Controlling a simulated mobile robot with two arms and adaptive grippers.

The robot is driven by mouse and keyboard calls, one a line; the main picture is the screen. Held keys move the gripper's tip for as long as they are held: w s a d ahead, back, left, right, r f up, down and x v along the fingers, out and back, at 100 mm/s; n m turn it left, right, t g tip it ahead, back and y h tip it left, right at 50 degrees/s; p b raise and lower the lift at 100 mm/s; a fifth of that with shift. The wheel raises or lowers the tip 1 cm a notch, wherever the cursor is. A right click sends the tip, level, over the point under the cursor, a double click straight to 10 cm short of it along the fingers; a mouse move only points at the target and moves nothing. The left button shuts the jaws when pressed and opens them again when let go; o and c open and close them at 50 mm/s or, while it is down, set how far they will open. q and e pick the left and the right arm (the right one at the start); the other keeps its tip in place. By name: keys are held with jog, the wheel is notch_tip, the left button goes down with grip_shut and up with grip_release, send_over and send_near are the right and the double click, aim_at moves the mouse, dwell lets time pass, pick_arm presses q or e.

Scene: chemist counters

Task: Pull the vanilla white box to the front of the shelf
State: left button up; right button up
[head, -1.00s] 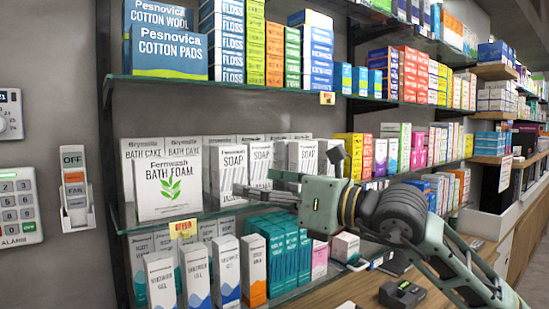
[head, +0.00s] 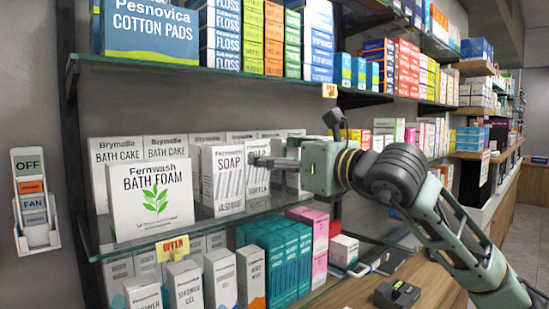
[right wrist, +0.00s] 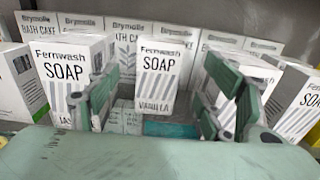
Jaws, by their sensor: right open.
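The vanilla white box (right wrist: 157,75), marked Fernwash SOAP VANILLA, stands upright on the middle glass shelf. In the head view the box (head: 257,183) is partly covered by my right gripper (head: 262,160). In the right wrist view my right gripper (right wrist: 155,98) is open, with one finger on each side of the box in the picture. The box appears just ahead of the fingertips, and I see no clear contact. My left gripper is not in view.
A JASMINE soap box (right wrist: 67,72) stands left of the vanilla box, and another soap box (right wrist: 246,78) stands to its right. Bath cake boxes (right wrist: 122,42) line the back. A large bath foam box (head: 150,200) stands at the left, and the upper shelf (head: 190,69) hangs above.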

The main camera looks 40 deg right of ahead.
aim_at(252, 168)
jog(key=shift+w+a+r+p, duration=0.1)
jog(key=shift+w+p, duration=0.25)
jog(key=shift+w, duration=0.05)
jog(key=w+p, duration=0.1)
jog(key=w, duration=0.1)
jog(key=w+p, duration=0.1)
jog(key=w, duration=0.1)
jog(key=w+p, duration=0.1)
jog(key=w, duration=0.1)
jog(key=shift+w+a+p, duration=0.1)
jog(key=shift+a+p, duration=0.2)
jog(key=shift+p, duration=0.1)
jog(key=shift+w, duration=0.65)
jog(key=shift+s, duration=0.1)
jog(key=shift+c, duration=0.2)
jog(key=shift+f, duration=0.2)
jog(key=c, duration=1.2)
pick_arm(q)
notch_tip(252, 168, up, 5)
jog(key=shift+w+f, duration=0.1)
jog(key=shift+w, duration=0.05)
pick_arm(e)
jog(key=shift+c, duration=0.2)
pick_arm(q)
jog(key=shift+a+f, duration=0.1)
